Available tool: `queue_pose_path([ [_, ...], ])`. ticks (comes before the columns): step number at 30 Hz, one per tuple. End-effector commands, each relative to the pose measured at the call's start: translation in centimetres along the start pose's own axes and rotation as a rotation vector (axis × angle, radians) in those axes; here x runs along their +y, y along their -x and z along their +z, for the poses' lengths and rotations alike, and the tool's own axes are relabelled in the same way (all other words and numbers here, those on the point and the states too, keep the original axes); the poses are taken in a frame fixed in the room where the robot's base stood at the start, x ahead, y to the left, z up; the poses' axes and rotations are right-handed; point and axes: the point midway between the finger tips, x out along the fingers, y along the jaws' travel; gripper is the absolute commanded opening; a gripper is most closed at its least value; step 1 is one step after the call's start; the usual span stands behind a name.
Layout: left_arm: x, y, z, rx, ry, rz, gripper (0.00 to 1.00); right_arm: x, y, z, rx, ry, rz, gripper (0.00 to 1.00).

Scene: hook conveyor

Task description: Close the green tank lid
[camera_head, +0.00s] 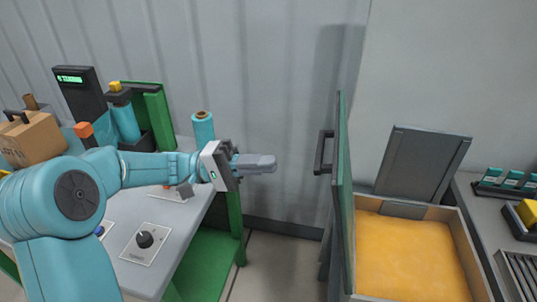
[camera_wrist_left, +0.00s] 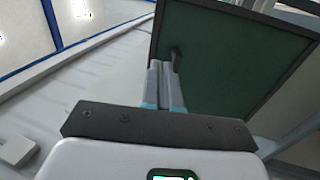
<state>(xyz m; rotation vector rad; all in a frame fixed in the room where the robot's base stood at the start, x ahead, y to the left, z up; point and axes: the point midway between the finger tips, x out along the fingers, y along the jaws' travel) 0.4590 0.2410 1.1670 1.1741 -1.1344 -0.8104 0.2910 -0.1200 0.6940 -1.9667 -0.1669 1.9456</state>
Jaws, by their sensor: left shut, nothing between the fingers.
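The green tank lid (camera_head: 345,200) stands upright, almost edge-on, along the left side of the tank (camera_head: 475,262). Its dark handle (camera_head: 323,152) sticks out to the left. The tank is open and shows orange-yellow contents. My left gripper (camera_head: 272,163) is shut and empty, left of the handle with a gap between them in the head view. In the left wrist view the lid (camera_wrist_left: 235,60) shows as a dark green panel with a dark frame beyond my shut fingers. The handle (camera_wrist_left: 176,58) shows just past the fingertips there. My right gripper is not in view.
A grey panel (camera_head: 423,165) stands tilted at the tank's back. A grey counter with a yellow block (camera_head: 527,212) is at the right.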

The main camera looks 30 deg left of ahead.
Motion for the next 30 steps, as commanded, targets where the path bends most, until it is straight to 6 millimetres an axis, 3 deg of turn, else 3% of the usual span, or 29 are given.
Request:
queue_pose_path([
  [9,0.3,-7.1,0.1,-0.006,0.004,-0.001,0.0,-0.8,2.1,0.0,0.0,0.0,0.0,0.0],
  [15,0.1,-9.9,0.1,-0.003,0.005,-0.001,0.0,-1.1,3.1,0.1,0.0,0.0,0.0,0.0],
  [30,-0.1,-10.9,0.1,-0.001,0.004,-0.003,0.0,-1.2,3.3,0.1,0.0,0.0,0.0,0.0],
])
